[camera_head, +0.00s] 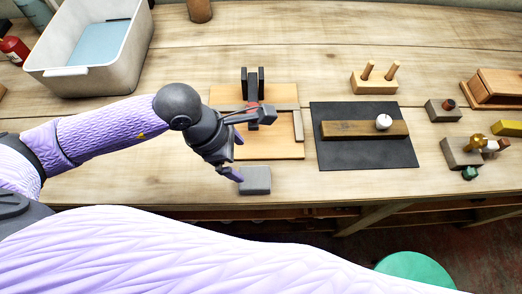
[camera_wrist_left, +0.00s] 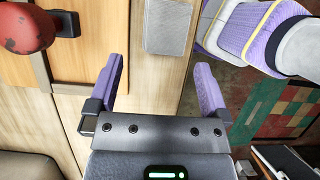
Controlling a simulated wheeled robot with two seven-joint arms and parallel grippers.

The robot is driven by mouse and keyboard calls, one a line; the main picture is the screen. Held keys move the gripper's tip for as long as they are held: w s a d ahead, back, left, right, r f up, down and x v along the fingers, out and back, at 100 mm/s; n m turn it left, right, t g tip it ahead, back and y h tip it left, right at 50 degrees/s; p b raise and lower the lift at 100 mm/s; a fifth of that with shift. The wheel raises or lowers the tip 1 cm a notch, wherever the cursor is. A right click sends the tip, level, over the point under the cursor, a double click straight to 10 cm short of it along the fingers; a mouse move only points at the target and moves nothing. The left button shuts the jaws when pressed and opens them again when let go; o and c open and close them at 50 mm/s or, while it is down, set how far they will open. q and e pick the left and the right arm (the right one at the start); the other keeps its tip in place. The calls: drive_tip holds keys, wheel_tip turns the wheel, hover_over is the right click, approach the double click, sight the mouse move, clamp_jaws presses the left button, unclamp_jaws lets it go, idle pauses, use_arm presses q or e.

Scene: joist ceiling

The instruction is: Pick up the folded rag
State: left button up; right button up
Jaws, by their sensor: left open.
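The folded rag (camera_head: 255,180) is a small grey rectangle lying near the front edge of the workbench. It also shows in the left wrist view (camera_wrist_left: 168,27), top centre, just beyond my fingertips. My left gripper (camera_head: 238,157) is open and empty, just left of and behind the rag in the head view. In the left wrist view its purple fingers (camera_wrist_left: 159,68) are spread, with the rag lined up between them but not enclosed. I cannot tell the height above the bench. My right gripper is not in view.
A wooden board (camera_head: 285,151) with dark upright pieces lies behind the rag. A black mat (camera_head: 365,158) bearing a wooden bar (camera_head: 350,129) is to the right. A grey bin (camera_head: 128,75) stands at the back left. The bench front edge is close to the rag.

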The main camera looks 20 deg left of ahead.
sight(254, 176)
use_arm(q)
drive_tip(key=x, duration=0.6)
drive_tip(key=s+b+x, duration=0.1)
drive_tip(key=x, duration=0.2)
drive_tip(key=shift+d, duration=0.15)
drive_tip(key=shift+c, duration=0.4)
drive_tip(key=c, duration=0.8)
wheel_tip(254, 176, up, 10)
drive_tip(key=shift+w+r+p, duration=0.1)
drive_tip(key=shift+p, duration=0.75)
drive_tip(key=shift+c, duration=0.2)
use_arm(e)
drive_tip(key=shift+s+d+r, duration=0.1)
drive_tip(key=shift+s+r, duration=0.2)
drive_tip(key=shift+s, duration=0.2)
